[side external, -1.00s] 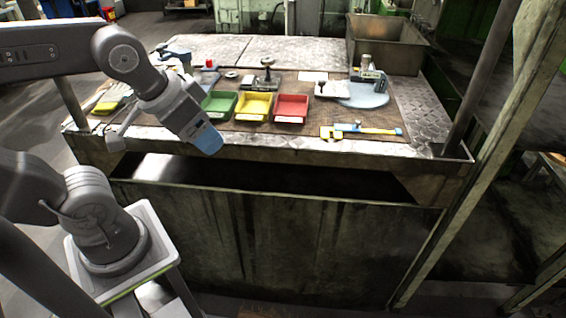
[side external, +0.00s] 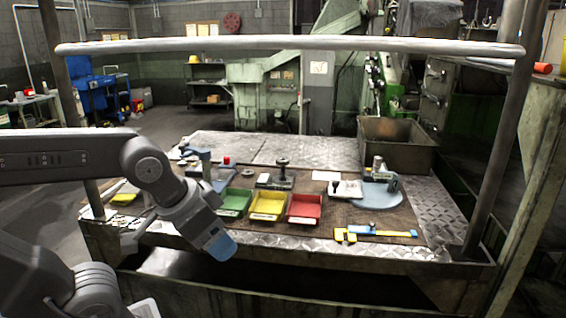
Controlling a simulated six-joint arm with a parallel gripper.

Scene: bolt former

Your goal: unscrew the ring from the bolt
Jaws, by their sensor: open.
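A dark upright post with a wider round top (side external: 282,162) stands on a small block behind the trays. It may be the bolt with the ring, but it is too small to tell. A small black upright piece (side external: 336,186) stands on a pale plate to its right; I cannot tell what it is. My gripper (side external: 222,246), with a blue end, hangs tilted down at the bench's front edge, left of and in front of the trays. It is open, with nothing visible in it, and is apart from both pieces.
Green (side external: 235,202), yellow (side external: 268,205) and red (side external: 304,208) trays stand in a row mid-bench. A yellow-and-blue caliper (side external: 375,234) lies front right. A device on a round grey-blue base (side external: 376,194) and a metal bin (side external: 396,145) stand farther right. A rail (side external: 290,46) spans above.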

